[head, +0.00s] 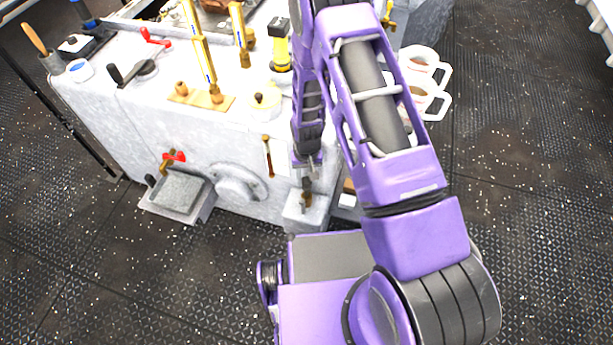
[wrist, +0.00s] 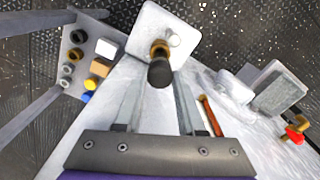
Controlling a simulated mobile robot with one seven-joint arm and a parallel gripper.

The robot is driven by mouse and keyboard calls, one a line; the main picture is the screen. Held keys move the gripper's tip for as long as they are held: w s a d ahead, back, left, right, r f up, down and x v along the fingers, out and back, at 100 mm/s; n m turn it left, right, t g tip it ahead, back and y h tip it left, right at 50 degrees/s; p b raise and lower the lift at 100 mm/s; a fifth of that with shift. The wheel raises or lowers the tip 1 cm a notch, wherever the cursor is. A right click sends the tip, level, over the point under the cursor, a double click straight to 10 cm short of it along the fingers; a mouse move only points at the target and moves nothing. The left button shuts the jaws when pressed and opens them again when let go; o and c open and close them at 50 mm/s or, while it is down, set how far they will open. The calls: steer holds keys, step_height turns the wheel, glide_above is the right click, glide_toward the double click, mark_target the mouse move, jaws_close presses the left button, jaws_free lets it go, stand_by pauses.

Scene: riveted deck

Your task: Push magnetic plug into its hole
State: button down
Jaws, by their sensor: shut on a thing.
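The plug (wrist: 160,70) has a dark round knob and a brass-coloured lower part in the wrist view. It is over a pale square block (wrist: 178,30) that juts from the bench front; the block also shows in the head view (head: 296,214). My gripper (wrist: 160,86) points down with its two flat fingers on either side of the knob, shut on it. In the head view my gripper (head: 307,178) is just above the block, with the small dark and brass plug (head: 307,198) below it. The hole is hidden, and I cannot tell how deep the plug sits.
A grey bench (head: 140,125) carries brass posts, a red-handled crank and a yellow-black item. A small tray (head: 180,193) and a round flange (head: 237,184) are left of the block. A side shelf (wrist: 98,50) holds several small parts. Open floor lies in front.

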mark_target(307, 187)
steer(key=shift+f+b, duration=2.1)
steer(key=shift+f, duration=0.6)
stand_by(0.8)
steer(key=shift+c, duration=2.1)
jaws_free()
steer(key=shift+r, duration=0.1)
step_height(307, 187, up, 17)
steer(key=p, duration=0.3)
steer(key=shift+r, duration=0.15)
